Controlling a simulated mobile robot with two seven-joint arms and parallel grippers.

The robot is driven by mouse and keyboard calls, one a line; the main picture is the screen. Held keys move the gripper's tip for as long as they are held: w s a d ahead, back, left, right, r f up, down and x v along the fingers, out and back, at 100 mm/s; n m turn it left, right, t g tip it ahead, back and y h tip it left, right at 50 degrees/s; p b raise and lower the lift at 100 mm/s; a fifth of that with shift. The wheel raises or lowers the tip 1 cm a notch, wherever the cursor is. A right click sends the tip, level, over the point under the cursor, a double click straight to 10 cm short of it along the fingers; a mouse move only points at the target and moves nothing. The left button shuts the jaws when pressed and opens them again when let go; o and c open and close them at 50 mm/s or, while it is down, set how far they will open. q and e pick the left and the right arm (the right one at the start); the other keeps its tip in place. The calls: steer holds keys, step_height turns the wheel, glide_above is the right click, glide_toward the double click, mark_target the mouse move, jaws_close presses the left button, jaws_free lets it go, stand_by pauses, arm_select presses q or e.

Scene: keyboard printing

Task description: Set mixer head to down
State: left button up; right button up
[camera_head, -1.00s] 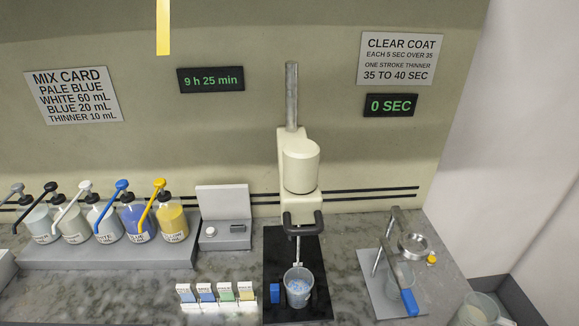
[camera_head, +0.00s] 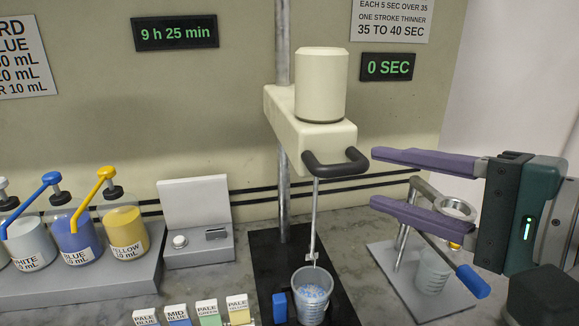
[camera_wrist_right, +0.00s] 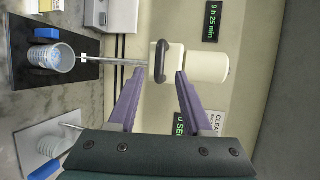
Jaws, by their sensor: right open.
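The cream mixer head (camera_head: 312,122) sits on a grey vertical post, with a black handle (camera_head: 336,166) at its front. Its thin stirrer shaft (camera_head: 314,220) hangs down, the tip just above or at the mouth of a clear cup (camera_head: 311,295) with pale blue contents. My right gripper (camera_head: 374,178) is open and empty, to the right of the handle with a gap between. In the right wrist view the handle (camera_wrist_right: 160,62) lies beyond and between the open purple fingers (camera_wrist_right: 158,80). My left gripper is out of view.
A black base mat (camera_head: 268,255) with a blue block (camera_head: 279,307) lies under the mixer. Pump bottles (camera_head: 75,232) stand at left. A grey stand with a ring (camera_head: 455,207) and blue-handled tool (camera_head: 472,281) is at right, behind my gripper.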

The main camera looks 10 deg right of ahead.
mark_target(348, 171)
steer(key=x, duration=0.7)
steer(key=shift+w+p, duration=0.1)
steer(key=shift+p, duration=0.25)
jaws_close()
stand_by(1.0)
